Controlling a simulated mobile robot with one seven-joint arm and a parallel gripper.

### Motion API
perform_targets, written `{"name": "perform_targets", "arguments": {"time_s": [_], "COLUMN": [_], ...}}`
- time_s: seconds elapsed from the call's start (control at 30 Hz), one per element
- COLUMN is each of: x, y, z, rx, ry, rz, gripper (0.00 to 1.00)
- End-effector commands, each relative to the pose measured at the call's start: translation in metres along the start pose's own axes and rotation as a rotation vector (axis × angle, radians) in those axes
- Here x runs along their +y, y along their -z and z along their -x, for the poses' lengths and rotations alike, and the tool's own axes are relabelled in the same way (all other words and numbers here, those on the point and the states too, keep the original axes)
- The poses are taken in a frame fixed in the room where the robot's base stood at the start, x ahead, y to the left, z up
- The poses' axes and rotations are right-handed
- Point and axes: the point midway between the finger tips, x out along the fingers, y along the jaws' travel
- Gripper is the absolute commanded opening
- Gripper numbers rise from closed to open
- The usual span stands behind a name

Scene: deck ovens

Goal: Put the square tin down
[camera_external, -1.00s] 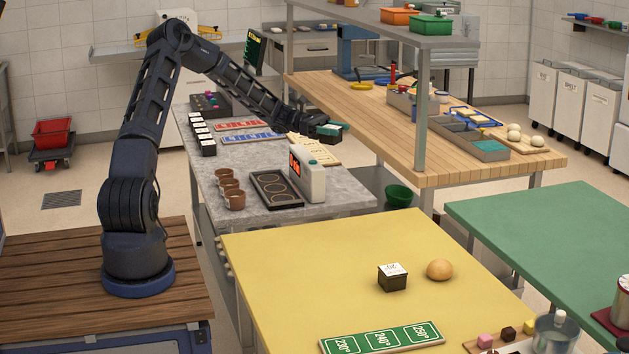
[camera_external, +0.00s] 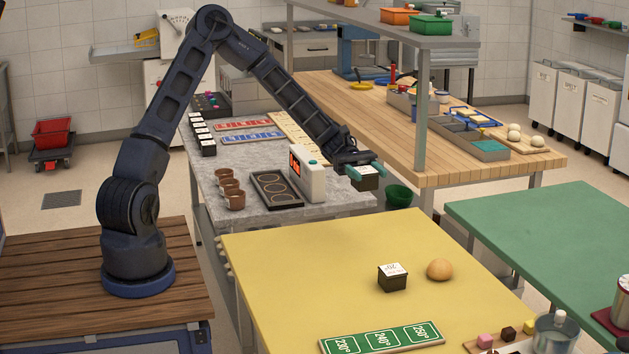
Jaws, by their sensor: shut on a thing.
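My gripper (camera_external: 362,172) is shut on a small dark square tin (camera_external: 366,184) with a pale top. It holds the tin in the air near the right end of the grey stone counter (camera_external: 330,202), to the right of a white device with a red display (camera_external: 307,181). A second, similar dark square tin (camera_external: 392,281) with a white printed top stands on the yellow table (camera_external: 300,290), beside a round bun (camera_external: 440,269). My fingers partly hide the held tin.
A green sign strip with temperatures (camera_external: 381,340) lies at the yellow table's front. Brown cups (camera_external: 235,200) and a dark tray with rings (camera_external: 277,190) stand on the grey counter. The yellow table's middle is clear.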

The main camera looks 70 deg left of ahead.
Motion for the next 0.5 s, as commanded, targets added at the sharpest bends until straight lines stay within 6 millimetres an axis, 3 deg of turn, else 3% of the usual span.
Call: {"name": "perform_targets", "arguments": {"time_s": [0.1, 0.23, 0.5], "x": [-0.009, -0.012, -0.012], "y": [0.0, 0.009, 0.058], "z": [-0.015, -0.02, -0.02], "rx": [0.0, -0.002, -0.004], "ry": [0.031, 0.043, 0.042], "rz": [0.0, 0.001, 0.002], "gripper": [0.26, 0.26, 0.26]}}
